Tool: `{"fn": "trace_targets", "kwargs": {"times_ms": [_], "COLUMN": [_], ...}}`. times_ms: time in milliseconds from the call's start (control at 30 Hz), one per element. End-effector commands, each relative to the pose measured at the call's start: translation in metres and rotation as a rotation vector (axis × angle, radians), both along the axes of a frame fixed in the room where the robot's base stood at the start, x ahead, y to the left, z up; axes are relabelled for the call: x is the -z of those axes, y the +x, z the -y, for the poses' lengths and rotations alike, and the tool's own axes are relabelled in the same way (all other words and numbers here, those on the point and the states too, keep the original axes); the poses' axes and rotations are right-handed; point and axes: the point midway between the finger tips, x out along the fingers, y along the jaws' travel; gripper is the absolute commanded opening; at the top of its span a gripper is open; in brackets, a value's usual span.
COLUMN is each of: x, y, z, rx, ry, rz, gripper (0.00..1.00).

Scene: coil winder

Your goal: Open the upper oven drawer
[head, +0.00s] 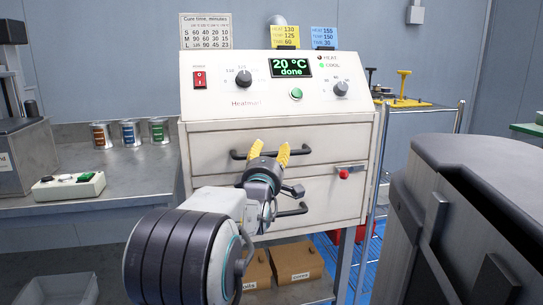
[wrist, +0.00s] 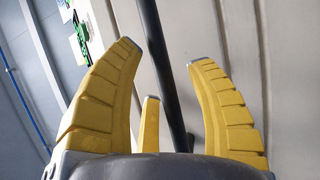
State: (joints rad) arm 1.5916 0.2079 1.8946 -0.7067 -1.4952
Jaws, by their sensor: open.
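The white oven has an upper drawer (head: 215,146) that looks shut, with a black bar handle (head: 311,151). Below it is a lower drawer (head: 325,197) with its own black handle (head: 297,211), also shut. My gripper (head: 270,151) is in front of the upper drawer, its yellow fingers apart at handle height. In the wrist view, the black handle bar (wrist: 154,45) runs between the spread fingers (wrist: 165,52). I cannot tell whether any finger touches it. My gripper and arm hide the middle of the upper handle and part of the lower drawer.
A metal latch with a red knob (head: 344,174) sits at the drawers' right side. The oven display (head: 291,67) reads 20 °C, done; the green COOL lamp is lit. A dark-topped cabinet (head: 480,165) stands close at right. A bench (head: 130,165) with cans is at left.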

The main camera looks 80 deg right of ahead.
Motion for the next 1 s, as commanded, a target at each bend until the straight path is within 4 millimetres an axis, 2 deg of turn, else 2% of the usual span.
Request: {"fn": "trace_targets", "kwargs": {"times_ms": [400,900,1000], "x": [-0.0001,-0.0001,0.0], "y": [0.0,0.0001,0.0001], "z": [0.0025,0.0023,0.0023], "rx": [0.0,0.0,0.0], "ry": [0.0,0.0,0.001], "rz": [0.0,0.0,0.0], "gripper": [0.51,0.06,0.0]}}
